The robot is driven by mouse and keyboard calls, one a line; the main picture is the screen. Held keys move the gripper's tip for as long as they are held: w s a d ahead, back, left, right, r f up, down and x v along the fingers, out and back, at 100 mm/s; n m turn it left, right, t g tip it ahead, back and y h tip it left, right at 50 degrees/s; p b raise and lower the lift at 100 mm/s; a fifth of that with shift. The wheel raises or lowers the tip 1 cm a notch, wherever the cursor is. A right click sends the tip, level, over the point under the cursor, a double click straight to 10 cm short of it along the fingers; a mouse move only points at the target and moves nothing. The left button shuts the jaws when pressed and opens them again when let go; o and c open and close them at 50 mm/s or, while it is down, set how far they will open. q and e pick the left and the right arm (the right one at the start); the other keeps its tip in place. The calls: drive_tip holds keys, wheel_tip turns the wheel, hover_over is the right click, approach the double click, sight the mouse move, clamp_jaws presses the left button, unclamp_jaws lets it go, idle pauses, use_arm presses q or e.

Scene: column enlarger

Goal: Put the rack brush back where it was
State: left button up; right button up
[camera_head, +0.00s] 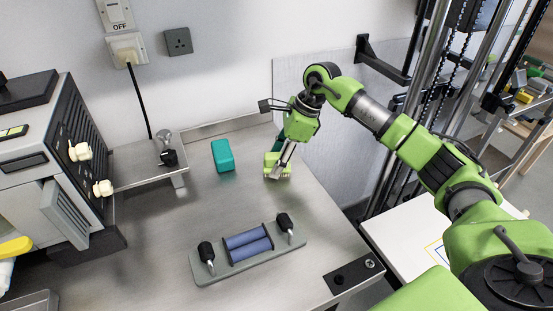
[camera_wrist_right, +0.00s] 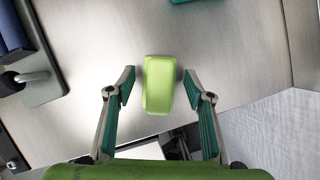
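The rack brush seems to be the small lime-green block (camera_head: 271,160) with a paler, bristle-like lower edge, on the steel worktop near its back right. In the right wrist view the green block (camera_wrist_right: 160,84) lies between my right fingers, with a gap on each side. My right gripper (camera_head: 283,163) is open and reaches down at the block; it also shows in the wrist view (camera_wrist_right: 159,82). The gripper partly hides the block in the head view. My left gripper is not in view.
A teal block (camera_head: 223,155) lies left of the green one. A grey plate with blue rollers and two black handles (camera_head: 205,278) sits in front. A louvred machine (camera_head: 60,160) stands at left. The worktop's right edge and a grey wall panel (camera_head: 335,130) are close to the gripper.

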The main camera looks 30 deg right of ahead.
drive_tip(key=shift+r, duration=0.25)
drive_tip(key=shift+d+r, duration=0.15)
drive_tip(key=shift+r, duration=0.1)
drive_tip(key=b+v, duration=0.1)
drive_tip(key=v, duration=1)
drive_tip(key=shift+r, duration=0.2)
drive_tip(key=shift+s, duration=0.1)
